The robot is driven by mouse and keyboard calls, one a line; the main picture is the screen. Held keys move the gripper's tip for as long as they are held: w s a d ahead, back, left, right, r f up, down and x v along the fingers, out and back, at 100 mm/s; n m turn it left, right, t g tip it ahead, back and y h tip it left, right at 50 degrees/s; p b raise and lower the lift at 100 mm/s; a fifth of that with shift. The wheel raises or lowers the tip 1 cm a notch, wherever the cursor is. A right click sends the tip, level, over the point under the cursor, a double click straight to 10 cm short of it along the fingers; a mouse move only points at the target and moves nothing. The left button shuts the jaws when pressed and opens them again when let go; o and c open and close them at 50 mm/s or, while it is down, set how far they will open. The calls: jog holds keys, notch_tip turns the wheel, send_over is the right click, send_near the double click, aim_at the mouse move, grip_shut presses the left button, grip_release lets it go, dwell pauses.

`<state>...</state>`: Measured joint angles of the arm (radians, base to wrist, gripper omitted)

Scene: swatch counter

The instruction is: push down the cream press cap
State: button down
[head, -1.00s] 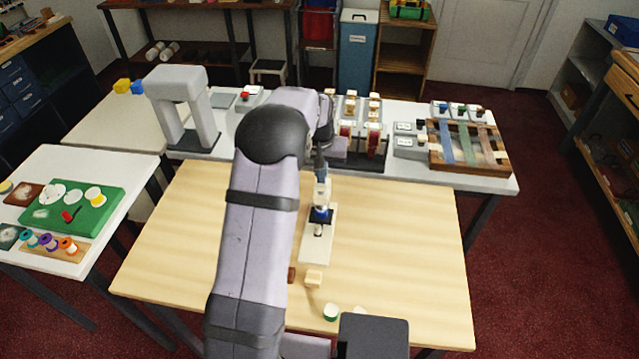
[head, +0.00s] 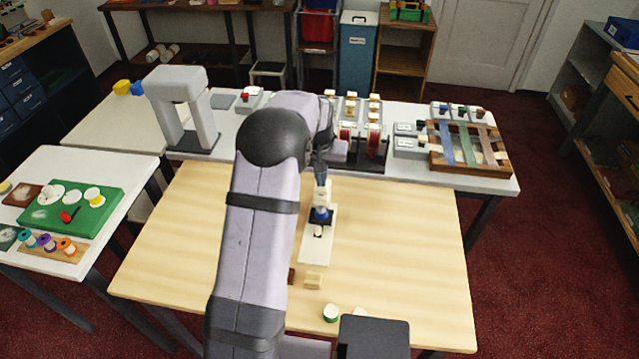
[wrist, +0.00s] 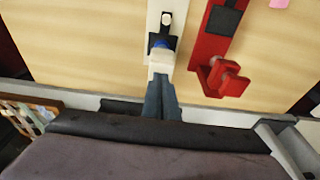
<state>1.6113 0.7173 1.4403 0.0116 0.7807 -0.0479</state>
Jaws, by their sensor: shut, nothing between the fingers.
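The cream press cap (head: 321,198) stands on the press above a blue collar (head: 320,214), on a long white base plate (head: 316,248) on the wooden table. In the wrist view the cap (wrist: 161,60) shows just beyond my fingertips, with the blue collar (wrist: 161,42) and the white plate (wrist: 153,22) past it. My gripper (head: 320,183) is shut and empty, pointing down right over the cap. The fingertips (wrist: 161,78) overlap the cap's near edge in the wrist view. They look at or very near its top; I cannot tell whether they press on it.
A red press-like fixture (wrist: 222,78) stands beside the white plate in the wrist view; my arm hides it in the head view. A cream block (head: 313,281) and a round cream-topped piece (head: 331,313) lie nearer. The table's right side (head: 410,240) is clear.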

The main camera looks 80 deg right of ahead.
jog(key=shift+a, duration=0.15)
jog(key=d+p+v, duration=0.1)
jog(key=p+v, duration=0.5)
jog(key=v, duration=0.1)
jog(key=shift+d+r, duration=0.35)
jog(key=shift+r, duration=0.2)
dwell(0.5)
